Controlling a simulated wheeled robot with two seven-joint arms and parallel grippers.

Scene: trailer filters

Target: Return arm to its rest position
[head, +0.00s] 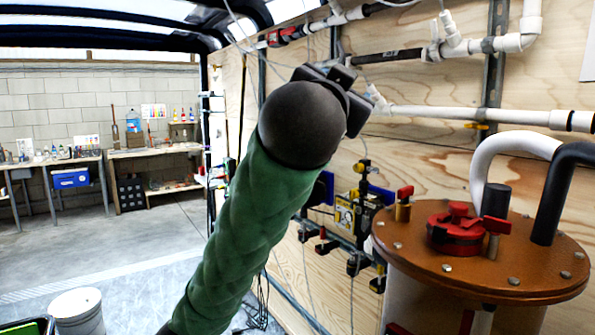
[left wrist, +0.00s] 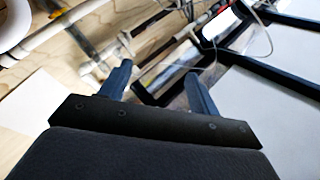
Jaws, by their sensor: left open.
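My left arm (head: 235,220), in a green sleeve, rises from the bottom of the head view and reaches up in front of the plywood wall. Its round black wrist hides much of the left gripper (head: 340,80), which is raised near the wall pipes. In the left wrist view the left gripper (left wrist: 158,72) has its two fingers spread apart, with nothing between them. White pipes and a dark frame show beyond the fingers. I cannot tell how far they are from them. My right gripper is in neither view.
A brown-lidded tank (head: 480,255) with a red valve (head: 455,232) stands at right. White pipes (head: 470,115) and small valves (head: 350,215) line the plywood wall. A white bucket (head: 77,312) is at lower left. The floor (head: 140,245) on the left is mostly open towards the workbenches (head: 155,152).

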